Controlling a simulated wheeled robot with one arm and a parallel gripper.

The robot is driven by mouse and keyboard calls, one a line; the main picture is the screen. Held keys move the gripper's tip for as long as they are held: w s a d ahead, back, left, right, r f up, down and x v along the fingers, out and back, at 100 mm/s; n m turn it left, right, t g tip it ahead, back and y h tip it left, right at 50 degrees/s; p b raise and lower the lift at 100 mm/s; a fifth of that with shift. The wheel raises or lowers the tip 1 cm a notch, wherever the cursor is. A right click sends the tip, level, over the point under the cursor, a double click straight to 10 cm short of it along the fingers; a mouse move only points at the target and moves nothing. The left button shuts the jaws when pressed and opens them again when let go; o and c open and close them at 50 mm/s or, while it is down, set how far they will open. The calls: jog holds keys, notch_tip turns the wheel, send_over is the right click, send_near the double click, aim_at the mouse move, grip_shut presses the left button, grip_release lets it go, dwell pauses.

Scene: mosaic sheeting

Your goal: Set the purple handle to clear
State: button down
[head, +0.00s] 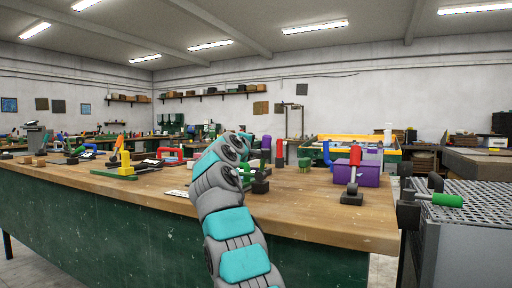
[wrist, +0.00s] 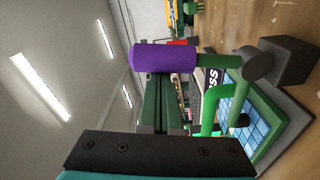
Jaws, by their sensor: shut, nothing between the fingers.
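The purple handle (wrist: 163,57) is a cylinder on a green rod that runs to a dark round hinge (wrist: 258,66) on a black base block (wrist: 288,60). The wrist view is turned sideways, and the lever stands roughly upright from the bench. In the head view the purple handle (head: 266,142) shows just right of my arm's end. My gripper (wrist: 166,82) is shut and empty, with its dark green fingers ending close to the handle. I cannot tell whether they touch it. In the head view the fingers are mostly hidden behind my wrist.
A bright green bent bar (wrist: 210,106) and a blue-tiled panel in a green frame (wrist: 262,132) lie beside the lever. Other levers with red handles (head: 355,156) and a purple box (head: 369,174) stand on the wooden bench (head: 310,212). A perforated metal table (head: 485,205) is at right.

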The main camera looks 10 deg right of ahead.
jog(key=shift+s+d, duration=0.1)
jog(key=shift+d, duration=0.1)
jog(key=s+d+f+m+h+b, duration=0.1)
jog(key=s+d+f+m+b, duration=0.4)
jog(key=d+m+b, duration=0.2)
jog(key=shift+s+d+m+b, duration=0.15)
jog(key=shift+m+b, duration=1.2)
jog(key=shift+m, duration=0.55)
jog(key=shift+d, duration=0.1)
